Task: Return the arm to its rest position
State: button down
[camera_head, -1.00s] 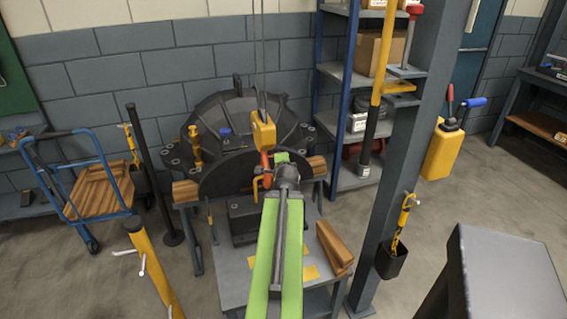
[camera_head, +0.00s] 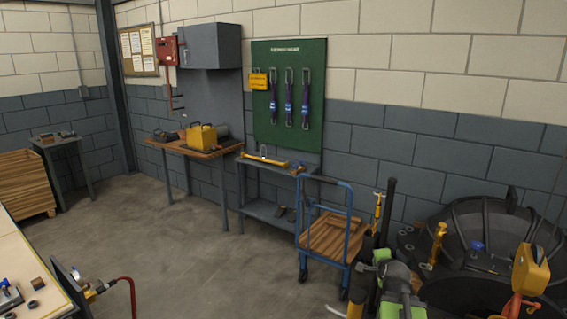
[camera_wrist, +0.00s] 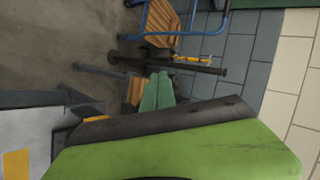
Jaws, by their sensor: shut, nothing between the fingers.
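My arm (camera_head: 397,290), green and dark grey, shows at the lower right edge of the head view, in front of the casing. My gripper (camera_wrist: 157,92) shows in the wrist view as two green fingers side by side, shut with nothing between them. A large green and dark link of my arm fills the lower part of the wrist view. The dark round casing (camera_head: 478,235) stands at the right of the head view, partly cut off by the frame. A yellow hook block (camera_head: 530,272) hangs in front of it.
A blue cart (camera_head: 328,235) with a wooden deck stands close left of my arm, beside a dark post (camera_head: 386,212). A grey side table (camera_head: 270,212) and a wooden-topped bench (camera_head: 195,148) line the wall. The floor (camera_head: 190,250) in the middle is clear.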

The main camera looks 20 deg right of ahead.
jog(key=w+a+f+n+g+y+p, duration=0.15)
jog(key=a+n, duration=0.35)
jog(key=a, duration=0.9)
jog(key=w+a+f+n+g+y+p, duration=0.1)
jog(key=w+a+n+y, duration=0.2)
jog(key=a, duration=1.2)
jog(key=s+a+f+n+g+p, duration=0.1)
jog(key=s+a+f+n+g, duration=0.15)
jog(key=s+a+n, duration=0.5)
jog(key=s+f+n+g, duration=0.2)
jog(key=s+n+g, duration=0.3)
jog(key=s, duration=0.2)
